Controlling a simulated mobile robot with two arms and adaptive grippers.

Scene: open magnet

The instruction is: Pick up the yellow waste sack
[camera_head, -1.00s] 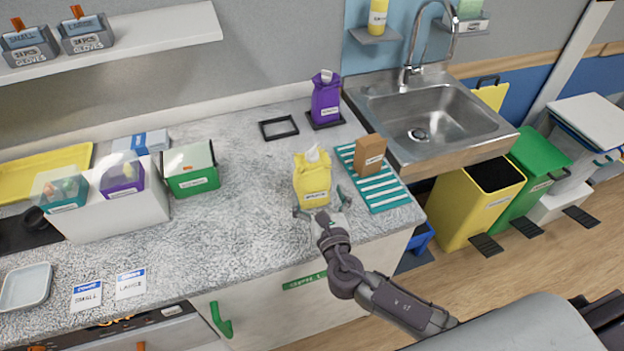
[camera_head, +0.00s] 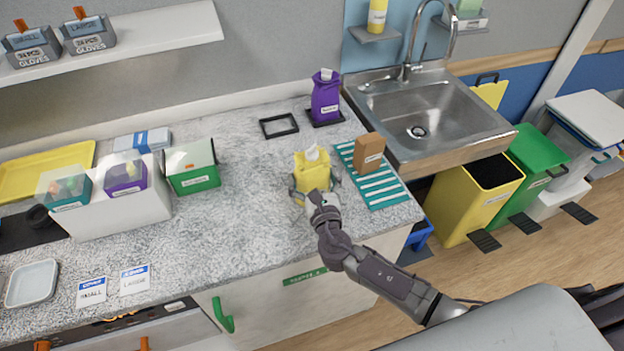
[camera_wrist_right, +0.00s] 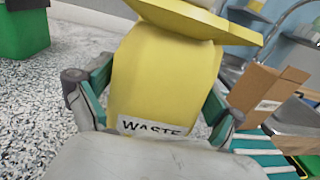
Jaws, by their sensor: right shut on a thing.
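The yellow waste sack (camera_head: 312,172) stands upright on the speckled counter, with white stuff showing at its top. In the right wrist view the sack (camera_wrist_right: 165,75) fills the middle, and its "WASTE" label is partly hidden by my gripper's palm. My right gripper (camera_head: 316,188) is around the lower part of the sack, one finger on each side. In the wrist view the fingers of the right gripper (camera_wrist_right: 152,105) press against the sack's sides; it is shut on it. My left gripper is not in view.
A brown box (camera_head: 368,152) stands on a teal striped mat (camera_head: 382,190) just right of the sack. A purple sack (camera_head: 325,97) on a black tray and an empty black frame (camera_head: 279,125) are behind. A green box (camera_head: 192,168) is left. The sink (camera_head: 430,115) is back right.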

